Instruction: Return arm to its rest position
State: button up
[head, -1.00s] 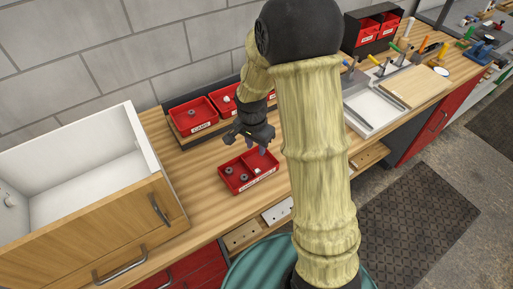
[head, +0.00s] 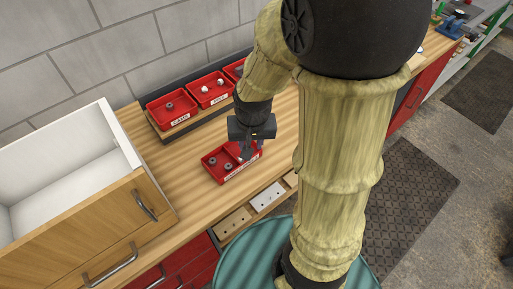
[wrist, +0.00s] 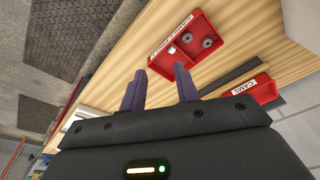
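My gripper (head: 247,150) hangs over the right part of a small red kit tray (head: 226,178) on the wooden bench in the head view. In the wrist view my gripper (wrist: 160,80) has its two purple-grey fingers apart, with nothing between them. The same tray (wrist: 207,27) lies beyond the fingertips. It holds two dark round cams (wrist: 208,43) in one compartment and a small whitish piece (wrist: 172,50) in the other. My gripper partly covers that second compartment in the head view.
Behind, a red bin labelled CAMS (head: 158,116) holds a dark cam, and a second red bin (head: 200,104) holds white knobs. A white-walled cabinet (head: 112,133) with a wooden front (head: 75,240) stands at left. Bare bench (head: 185,170) lies between.

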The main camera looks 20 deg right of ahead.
jog(key=s+n, duration=0.1)
jog(key=s, duration=0.1)
jog(key=s+r+n, duration=0.1)
jog(key=s, duration=0.1)
jog(key=shift+d+r+n, duration=0.1)
jog(key=shift+d+n, duration=0.1)
jog(key=shift+n, duration=0.2)
jog(key=shift+w, duration=0.1)
